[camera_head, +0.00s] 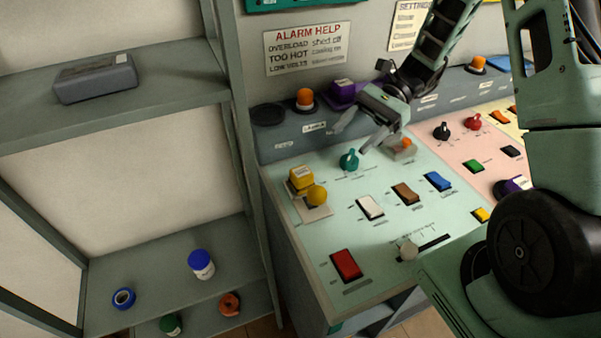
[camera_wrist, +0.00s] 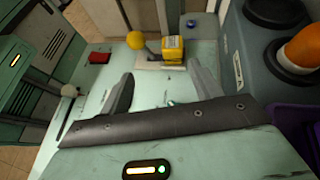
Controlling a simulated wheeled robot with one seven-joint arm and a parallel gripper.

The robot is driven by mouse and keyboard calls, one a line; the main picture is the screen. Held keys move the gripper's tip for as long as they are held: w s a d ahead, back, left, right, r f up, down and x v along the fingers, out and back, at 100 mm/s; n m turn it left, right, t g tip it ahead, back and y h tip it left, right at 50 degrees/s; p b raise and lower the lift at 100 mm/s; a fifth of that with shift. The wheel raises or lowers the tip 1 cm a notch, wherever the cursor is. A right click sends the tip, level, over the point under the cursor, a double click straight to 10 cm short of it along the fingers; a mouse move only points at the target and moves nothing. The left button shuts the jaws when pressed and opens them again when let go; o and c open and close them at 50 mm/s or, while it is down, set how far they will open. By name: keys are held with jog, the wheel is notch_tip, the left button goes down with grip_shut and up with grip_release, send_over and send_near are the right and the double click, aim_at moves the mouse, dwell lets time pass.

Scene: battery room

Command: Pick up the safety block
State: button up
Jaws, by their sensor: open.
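A small yellow block with a printed label (camera_head: 301,178), which looks like the safety block, sits on a pale plate (camera_head: 312,212) at the left of the green control panel. A yellow ball-shaped knob (camera_head: 317,195) is right beside it. The wrist view shows the block (camera_wrist: 172,50) and the knob (camera_wrist: 135,40) beyond my fingertips. My gripper (camera_head: 352,138) is open and empty, above the back of the panel, to the right of and behind the block. In the wrist view my gripper (camera_wrist: 160,76) has its fingers spread apart, with nothing between them.
A teal knob (camera_head: 349,159) stands below my gripper. An orange beacon (camera_head: 305,98) and a purple item (camera_head: 342,92) stand on the back ledge. Rocker switches, a red one (camera_head: 346,264) among them, and a slider knob (camera_head: 408,250) cover the panel. Shelves stand at the left.

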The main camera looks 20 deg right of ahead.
aim_at(309, 169)
jog(key=d, duration=0.1)
jog(key=w+d+m+t, duration=0.1)
jog(key=d+m+y, duration=0.1)
jog(key=shift+w+f, duration=0.2)
jog(key=shift+f, duration=0.2)
jog(key=shift+t, duration=0.3)
jog(key=p+x, duration=0.3)
jog(key=x, duration=0.8)
jog(key=shift+s+a, duration=0.1)
jog(key=shift+a, duration=0.2)
jog(key=p+x, duration=0.2)
jog(key=x, duration=0.2)
jog(key=shift+s+a+r, duration=0.1)
jog(key=shift+s+r, duration=0.05)
jog(key=shift+a+f, duration=0.35)
jog(key=shift+a, duration=0.2)
jog(key=c, duration=1.1)
